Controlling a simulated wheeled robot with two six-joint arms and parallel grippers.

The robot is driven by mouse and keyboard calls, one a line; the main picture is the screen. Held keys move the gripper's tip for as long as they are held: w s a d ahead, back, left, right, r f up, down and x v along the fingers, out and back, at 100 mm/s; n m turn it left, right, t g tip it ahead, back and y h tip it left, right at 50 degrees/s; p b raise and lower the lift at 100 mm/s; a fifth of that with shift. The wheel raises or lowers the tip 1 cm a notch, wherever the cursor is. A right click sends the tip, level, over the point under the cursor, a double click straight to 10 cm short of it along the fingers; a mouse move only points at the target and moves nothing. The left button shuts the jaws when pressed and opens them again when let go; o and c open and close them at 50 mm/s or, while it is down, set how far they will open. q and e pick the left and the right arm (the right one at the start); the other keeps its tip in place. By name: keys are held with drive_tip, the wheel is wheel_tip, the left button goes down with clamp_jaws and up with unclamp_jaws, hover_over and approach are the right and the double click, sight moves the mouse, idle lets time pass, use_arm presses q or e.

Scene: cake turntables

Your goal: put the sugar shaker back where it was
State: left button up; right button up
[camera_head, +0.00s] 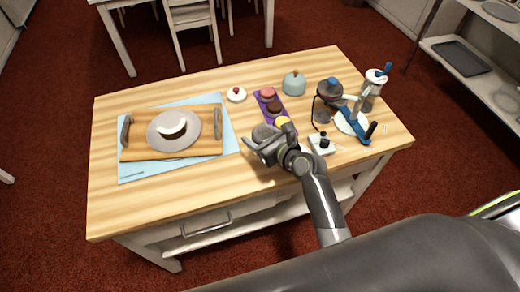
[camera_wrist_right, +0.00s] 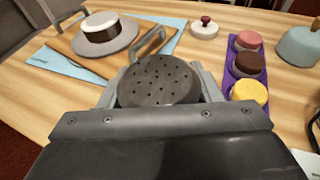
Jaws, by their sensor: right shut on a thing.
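The sugar shaker has a round dark grey lid full of small holes and shows large in the right wrist view (camera_wrist_right: 158,80). In the head view its grey top (camera_head: 263,132) is partly covered by my gripper. My right gripper (camera_head: 266,143) is shut on the shaker, with one finger on each side of it. The shaker is over the front middle of the wooden table (camera_head: 245,185), left of the yellow pot (camera_head: 282,121). Its base is hidden, so I cannot tell whether it touches the table. My left gripper is not in view.
Left of the shaker, a wooden tray (camera_head: 140,153) on a light blue mat (camera_head: 226,115) carries a grey turntable (camera_head: 158,134) with a cake (camera_head: 172,127). A purple strip (camera_head: 279,98), a teal dome (camera_head: 293,84) and a dark jug (camera_head: 330,90) stand behind and right. The table's front left is bare.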

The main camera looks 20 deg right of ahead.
drive_tip(key=shift+f+b, duration=0.6)
drive_tip(key=shift+f, duration=1.85)
drive_tip(key=shift+f, duration=0.1)
drive_tip(key=o, duration=1.1)
drive_tip(key=shift+o, duration=0.2)
drive_tip(key=v, duration=1.2)
